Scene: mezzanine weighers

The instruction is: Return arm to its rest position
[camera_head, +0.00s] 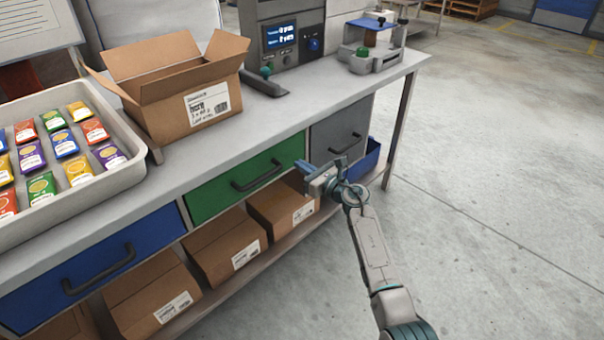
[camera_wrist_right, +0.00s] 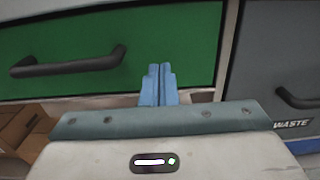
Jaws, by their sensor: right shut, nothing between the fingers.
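My right gripper (camera_head: 306,168) is in front of the bench, near the right end of the green drawer (camera_head: 245,180). Its blue fingers (camera_wrist_right: 158,86) are shut with nothing between them in the right wrist view. They point toward the green drawer front and appear apart from its dark handle (camera_wrist_right: 68,62). My right arm reaches up from the bottom right of the head view. My left gripper is not in view.
The bench holds a tray (camera_head: 128,178) of colourful packets, an open cardboard box (camera_head: 190,122) and a weigher (camera_head: 288,40). A grey drawer (camera_head: 340,132), marked WASTE, is right of the green one. Boxes (camera_head: 225,248) fill the lower shelf. Floor (camera_head: 500,200) at right is clear.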

